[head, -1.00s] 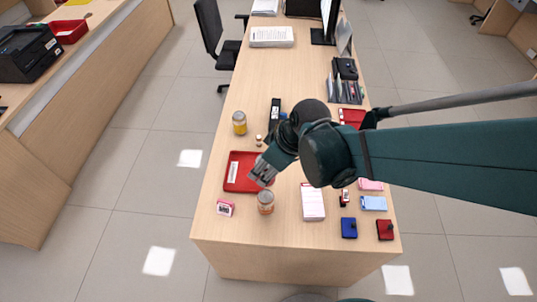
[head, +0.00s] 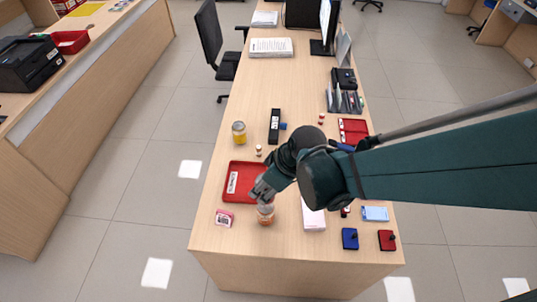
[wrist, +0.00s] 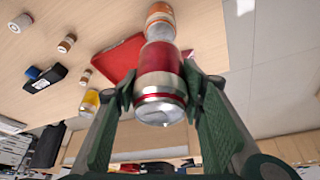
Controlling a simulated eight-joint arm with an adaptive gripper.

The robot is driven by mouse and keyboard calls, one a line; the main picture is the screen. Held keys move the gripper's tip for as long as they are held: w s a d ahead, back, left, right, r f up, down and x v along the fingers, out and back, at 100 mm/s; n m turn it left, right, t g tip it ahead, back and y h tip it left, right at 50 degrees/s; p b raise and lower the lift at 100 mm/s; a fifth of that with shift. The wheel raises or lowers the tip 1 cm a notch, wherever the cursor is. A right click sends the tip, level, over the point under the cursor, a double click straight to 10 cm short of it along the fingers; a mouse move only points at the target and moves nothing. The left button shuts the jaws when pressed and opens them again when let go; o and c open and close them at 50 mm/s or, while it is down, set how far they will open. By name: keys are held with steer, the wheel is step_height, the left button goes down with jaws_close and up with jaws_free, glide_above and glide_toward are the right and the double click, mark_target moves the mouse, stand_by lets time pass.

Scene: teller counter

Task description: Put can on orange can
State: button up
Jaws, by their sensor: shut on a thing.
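My gripper (head: 262,192) is shut on a red can with silver ends (wrist: 160,85), with one finger on each side in the wrist view. In the head view the held can is mostly hidden by the fingers. The orange can (head: 266,218) stands upright on the counter near its front edge, just below my gripper in the picture. In the wrist view the orange can (wrist: 159,18) shows just beyond the far end of the red can. I cannot tell whether the two cans touch.
A red tray (head: 232,195) lies beside the gripper. A yellow can (head: 239,132) and a black box (head: 274,126) stand farther back. A white pad (head: 313,217) and blue and red stamps (head: 350,239) lie right.

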steer(key=shift+f, duration=0.4)
steer(key=shift+f+b, duration=0.45)
steer(key=shift+f, duration=1.65)
steer(key=shift+f, duration=0.15)
steer(key=o, duration=1.1)
steer(key=shift+r, duration=0.25)
steer(key=p+v, duration=0.2)
steer(key=v, duration=0.9)
steer(key=shift+d+r, duration=0.2)
steer(key=shift+r, duration=0.15)
steer(key=shift+s, duration=0.1)
